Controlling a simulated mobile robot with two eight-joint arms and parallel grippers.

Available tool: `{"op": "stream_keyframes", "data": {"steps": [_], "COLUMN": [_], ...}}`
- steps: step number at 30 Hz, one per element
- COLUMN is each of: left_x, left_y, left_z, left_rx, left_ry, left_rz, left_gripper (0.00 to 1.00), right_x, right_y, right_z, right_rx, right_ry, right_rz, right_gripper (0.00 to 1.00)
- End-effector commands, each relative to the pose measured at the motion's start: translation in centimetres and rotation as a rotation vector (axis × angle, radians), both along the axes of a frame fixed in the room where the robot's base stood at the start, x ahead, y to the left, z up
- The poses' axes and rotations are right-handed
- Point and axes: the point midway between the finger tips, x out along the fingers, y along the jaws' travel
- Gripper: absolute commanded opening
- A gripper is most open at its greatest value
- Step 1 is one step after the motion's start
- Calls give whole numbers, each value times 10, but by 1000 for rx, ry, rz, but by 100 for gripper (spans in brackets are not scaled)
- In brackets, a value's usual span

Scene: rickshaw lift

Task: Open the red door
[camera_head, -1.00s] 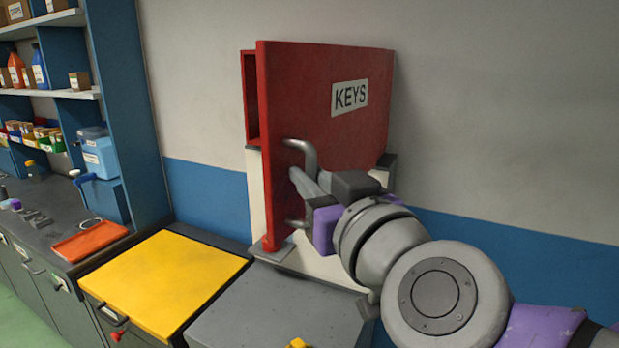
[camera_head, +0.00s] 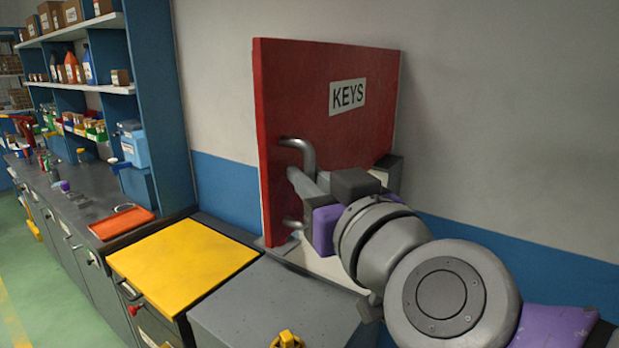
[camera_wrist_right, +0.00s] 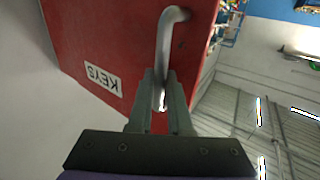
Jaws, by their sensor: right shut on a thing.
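The red door (camera_head: 330,110) with a white KEYS label (camera_head: 347,96) stands on a wall cabinet. It is swung outward, and in the head view now it hides the cabinet's inside. Its grey bar handle (camera_head: 304,150) is near the door's left edge. My right gripper (camera_head: 300,180) is shut on this handle. The right wrist view shows the handle (camera_wrist_right: 166,40) running between the two fingers (camera_wrist_right: 160,100), with the red door (camera_wrist_right: 105,45) behind. My left gripper is not in view.
Below the door stand a yellow-topped cabinet (camera_head: 185,262) and a grey-topped one (camera_head: 275,300). An orange tray (camera_head: 122,222) lies on the long bench at left, under stocked shelves (camera_head: 88,86). The wall right of the door is bare.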

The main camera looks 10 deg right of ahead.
Motion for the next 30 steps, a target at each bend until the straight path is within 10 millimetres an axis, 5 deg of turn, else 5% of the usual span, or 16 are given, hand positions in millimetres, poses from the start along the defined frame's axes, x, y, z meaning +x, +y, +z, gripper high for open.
{"op": "stream_keyframes", "data": {"steps": [16, 17, 21, 30], "left_x": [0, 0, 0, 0], "left_y": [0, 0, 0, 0], "left_z": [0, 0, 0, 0], "left_rx": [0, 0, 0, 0], "left_ry": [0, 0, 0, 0], "left_rz": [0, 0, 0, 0], "left_gripper": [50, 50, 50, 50], "right_x": [1, 1, 1, 0], "right_y": [-2, -2, -1, -1], "right_z": [3, 3, 2, 1], "right_rx": [1, 2, 2, 1], "right_ry": [-5, -5, -4, -2], "right_rz": [-7, -7, -5, -2], "right_gripper": [0, 19, 44, 47]}}
